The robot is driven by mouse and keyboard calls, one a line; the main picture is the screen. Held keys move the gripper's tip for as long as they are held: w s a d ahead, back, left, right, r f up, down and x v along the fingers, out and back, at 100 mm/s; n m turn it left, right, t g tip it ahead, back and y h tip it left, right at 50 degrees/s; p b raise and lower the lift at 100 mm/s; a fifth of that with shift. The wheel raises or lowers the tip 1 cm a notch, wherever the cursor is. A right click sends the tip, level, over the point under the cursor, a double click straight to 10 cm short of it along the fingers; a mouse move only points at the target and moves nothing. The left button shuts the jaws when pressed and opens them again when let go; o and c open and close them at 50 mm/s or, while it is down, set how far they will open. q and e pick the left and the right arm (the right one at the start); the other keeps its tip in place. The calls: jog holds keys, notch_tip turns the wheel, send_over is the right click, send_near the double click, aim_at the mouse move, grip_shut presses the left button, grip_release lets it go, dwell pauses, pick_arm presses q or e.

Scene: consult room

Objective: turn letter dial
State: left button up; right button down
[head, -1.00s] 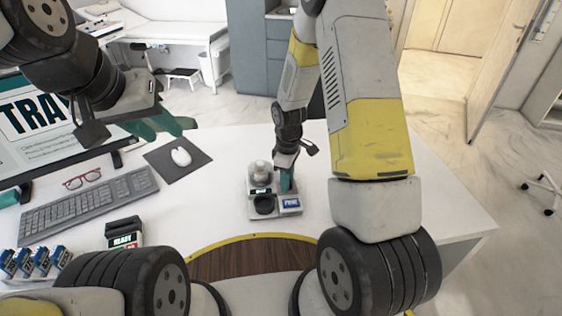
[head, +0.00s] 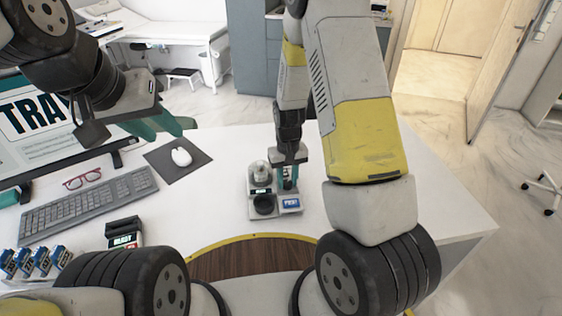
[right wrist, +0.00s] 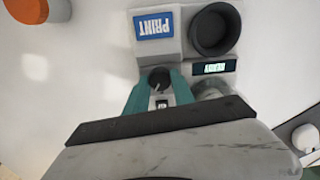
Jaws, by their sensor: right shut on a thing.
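The grey labelling device (head: 252,211) stands on the desk in the head view. It carries a blue PRINT button (head: 289,203), a round black cup (head: 264,205) and a small display, clearer in the right wrist view (right wrist: 215,68). The small dark dial (right wrist: 159,76), with a light pointer line, sits between the PRINT button and my fingers' base in the wrist view. My right gripper (head: 287,180) points down over the device, its teal fingers (right wrist: 159,84) shut on the dial's sides.
A keyboard (head: 90,206), red glasses (head: 82,179) and a mouse (head: 181,157) on a dark pad lie to the left. A black READY device (head: 124,232) and several blue stamps (head: 35,262) stand nearer. The desk right of the labelling device is clear.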

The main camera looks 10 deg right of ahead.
aim_at(287, 182)
jog(key=shift+m, duration=1.6)
jog(key=c, duration=1.3)
grip_release()
jog(key=shift+c, duration=0.2)
jog(key=shift+r, duration=3.95)
